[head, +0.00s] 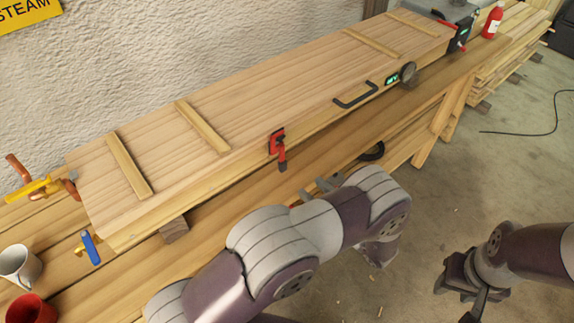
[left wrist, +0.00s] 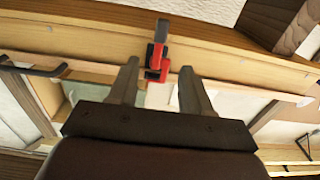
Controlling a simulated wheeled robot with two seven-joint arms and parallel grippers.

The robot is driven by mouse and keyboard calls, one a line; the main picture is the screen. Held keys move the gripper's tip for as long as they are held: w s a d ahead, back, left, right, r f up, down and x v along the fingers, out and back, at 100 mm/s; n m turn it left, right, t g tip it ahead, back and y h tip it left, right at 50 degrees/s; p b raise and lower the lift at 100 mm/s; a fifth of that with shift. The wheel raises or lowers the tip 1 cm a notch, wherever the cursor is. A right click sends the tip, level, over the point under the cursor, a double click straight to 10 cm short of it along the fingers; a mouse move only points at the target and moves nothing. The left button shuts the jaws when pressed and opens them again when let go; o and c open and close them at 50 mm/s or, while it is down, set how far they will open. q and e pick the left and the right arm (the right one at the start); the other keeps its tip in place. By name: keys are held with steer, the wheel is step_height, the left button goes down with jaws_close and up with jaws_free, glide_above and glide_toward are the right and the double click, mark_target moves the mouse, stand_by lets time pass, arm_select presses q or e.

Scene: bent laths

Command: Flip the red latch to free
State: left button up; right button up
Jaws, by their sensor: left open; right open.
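The red latch (head: 277,143) sits on the front edge of the long wooden steam box (head: 285,88). Its red arm with a dark tip hangs down over the box's front face. My left gripper (head: 316,189) is low in front of the box, to the right of and below the latch, partly hidden by my own arm. In the left wrist view the latch (left wrist: 158,62) shows between and beyond the two spread fingertips, which hold nothing. I cannot tell how far away it is. My right gripper (head: 466,288) is open and empty at the lower right, over the floor.
A red bottle (head: 492,22) is far right.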

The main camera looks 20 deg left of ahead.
mark_target(285, 164)
arm_select(q)
steer(key=p+x, duration=0.2)
steer(key=x, duration=0.9)
steer(key=shift+a, duration=0.15)
jaws_close()
